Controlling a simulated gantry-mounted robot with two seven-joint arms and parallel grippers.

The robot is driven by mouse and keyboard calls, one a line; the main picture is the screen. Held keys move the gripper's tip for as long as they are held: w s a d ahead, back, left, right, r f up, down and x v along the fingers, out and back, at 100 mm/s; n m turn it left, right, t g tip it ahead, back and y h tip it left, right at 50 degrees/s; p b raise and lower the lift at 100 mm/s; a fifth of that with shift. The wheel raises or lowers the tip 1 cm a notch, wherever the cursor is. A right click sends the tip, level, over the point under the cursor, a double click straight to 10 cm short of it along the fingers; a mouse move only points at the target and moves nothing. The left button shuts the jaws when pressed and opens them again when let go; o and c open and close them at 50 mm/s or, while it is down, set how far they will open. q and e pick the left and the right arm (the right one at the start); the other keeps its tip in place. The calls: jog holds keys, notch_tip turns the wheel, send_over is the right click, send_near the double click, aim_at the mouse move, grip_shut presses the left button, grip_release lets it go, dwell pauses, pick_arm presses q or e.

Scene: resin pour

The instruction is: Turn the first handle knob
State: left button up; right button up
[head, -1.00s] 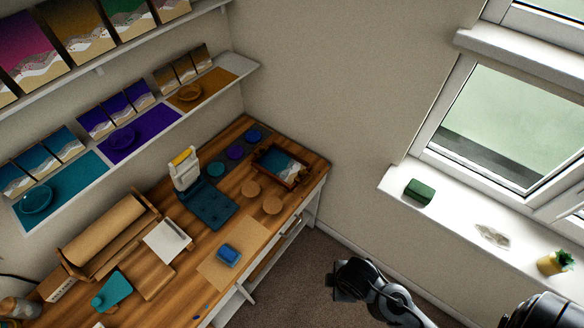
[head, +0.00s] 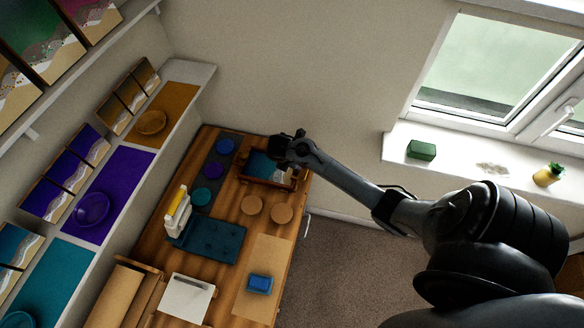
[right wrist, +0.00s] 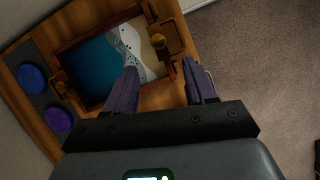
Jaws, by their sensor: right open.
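A wooden tray (head: 250,172) holding a blue, white and sand-coloured resin picture sits at the far end of the workbench. In the right wrist view, the tray (right wrist: 70,50) has a brass-coloured knob on its right handle (right wrist: 160,45) and another on its left handle (right wrist: 61,84). My right gripper (right wrist: 160,72) is open and empty, with its fingers over the right part of the tray, just below the right knob in the picture. In the head view, my right gripper (head: 290,150) covers part of the tray. Its height above the tray is unclear. My left gripper is out of view.
Blue (head: 225,146) and purple (head: 213,169) discs lie left of the tray. Cork coasters (head: 252,205) lie in front of it. A dark teal scale (head: 208,240) and a blue block (head: 259,284) on a brown mat stand nearer. The floor right of the bench is clear.

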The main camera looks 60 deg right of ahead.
jog(key=x, duration=1)
jog(key=shift+w+f+b, duration=0.1)
jog(key=shift+w+b, duration=0.1)
jog(key=shift+b, duration=0.15)
grip_shut()
